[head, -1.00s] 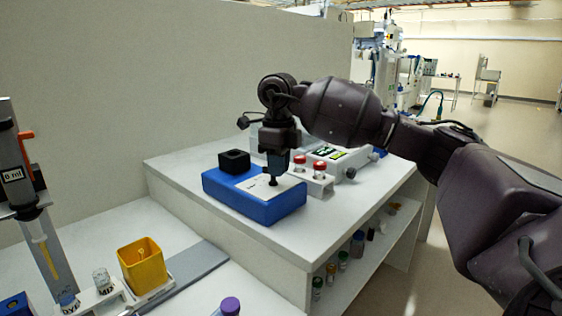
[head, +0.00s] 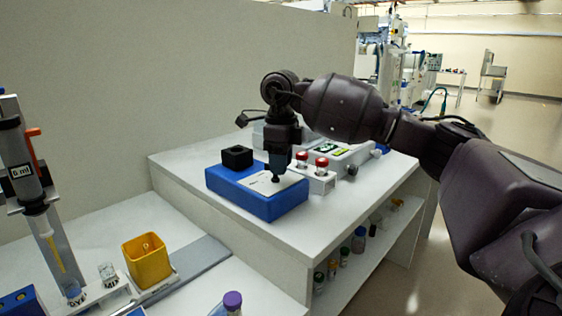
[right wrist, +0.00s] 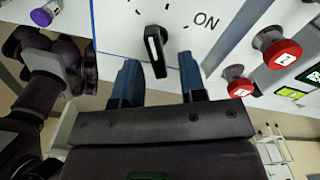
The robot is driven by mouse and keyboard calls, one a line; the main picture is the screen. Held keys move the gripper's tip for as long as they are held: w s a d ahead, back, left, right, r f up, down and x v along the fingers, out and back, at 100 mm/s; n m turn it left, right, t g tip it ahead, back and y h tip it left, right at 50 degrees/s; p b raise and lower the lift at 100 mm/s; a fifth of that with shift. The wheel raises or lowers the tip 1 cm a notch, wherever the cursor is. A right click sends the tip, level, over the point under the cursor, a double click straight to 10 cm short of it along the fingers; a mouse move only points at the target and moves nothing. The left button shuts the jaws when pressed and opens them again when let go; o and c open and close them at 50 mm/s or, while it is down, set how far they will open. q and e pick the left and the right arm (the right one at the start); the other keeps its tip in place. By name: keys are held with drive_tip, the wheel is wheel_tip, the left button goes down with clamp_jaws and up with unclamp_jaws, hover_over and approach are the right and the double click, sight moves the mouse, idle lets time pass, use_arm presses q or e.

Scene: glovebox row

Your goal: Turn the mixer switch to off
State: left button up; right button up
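The mixer is a blue box (head: 257,200) with a white top panel and a black block (head: 237,157) at its far left corner. Its switch is a black knob (right wrist: 154,48) with a white line, seen in the right wrist view. The knob stands nearly upright in that picture, turned away from the printed word ON to its upper right. My right gripper (right wrist: 159,62) is open, one blue fingertip on each side of the knob, with small gaps visible. In the head view my right gripper (head: 277,172) points down over the panel. My left gripper is not in view.
Two red-topped buttons (head: 322,162) and a device with a green display (head: 328,148) stand right beside the mixer. A wall runs behind the bench (head: 185,170). Lower left are a yellow container (head: 146,262), a syringe stand (head: 35,190) and a purple-capped vial (head: 232,300).

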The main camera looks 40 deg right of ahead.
drive_tip(key=shift+r, duration=0.1)
drive_tip(key=shift+r, duration=0.2)
use_arm(q)
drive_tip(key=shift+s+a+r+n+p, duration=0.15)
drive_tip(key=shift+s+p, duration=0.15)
drive_tip(key=shift+p, duration=0.3)
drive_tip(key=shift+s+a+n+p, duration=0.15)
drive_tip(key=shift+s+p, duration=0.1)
drive_tip(key=shift+p, duration=0.3)
use_arm(e)
wheel_tip(320, 180, up, 10)
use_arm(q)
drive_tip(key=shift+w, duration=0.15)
use_arm(e)
drive_tip(key=shift+r, duration=0.1)
